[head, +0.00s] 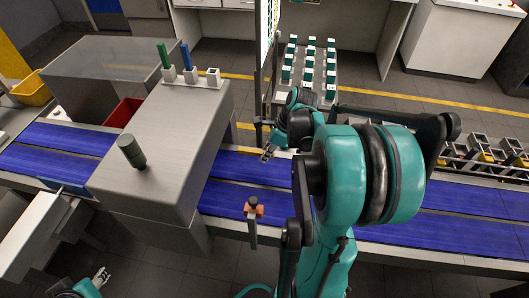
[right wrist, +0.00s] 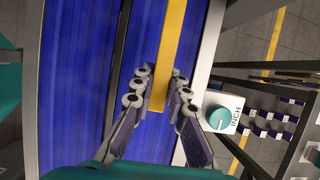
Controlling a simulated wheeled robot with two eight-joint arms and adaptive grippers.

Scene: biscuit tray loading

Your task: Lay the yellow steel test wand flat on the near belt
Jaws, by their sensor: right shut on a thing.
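The yellow wand (right wrist: 170,50) is a flat yellow bar in the right wrist view. Its lower end sits between the fingers of my right gripper (right wrist: 160,92), which is shut on it. The gripper also shows in the head view (head: 267,154), above the far belt (head: 255,167); the wand cannot be made out there. In the right wrist view the wand appears over the far belt, running along it; its height is unclear. The near belt (head: 228,199) is blue and bare where visible. My left gripper (head: 101,276) is at the bottom left, away from the belts; its opening is unclear.
A grey box housing (head: 160,140) straddles the belts. On top stand a green wand (head: 164,56), a blue wand (head: 186,56) and an empty white holder (head: 209,76). An orange-topped post (head: 253,208) stands at the near edge. An INCH knob (right wrist: 220,117) is beside the far belt.

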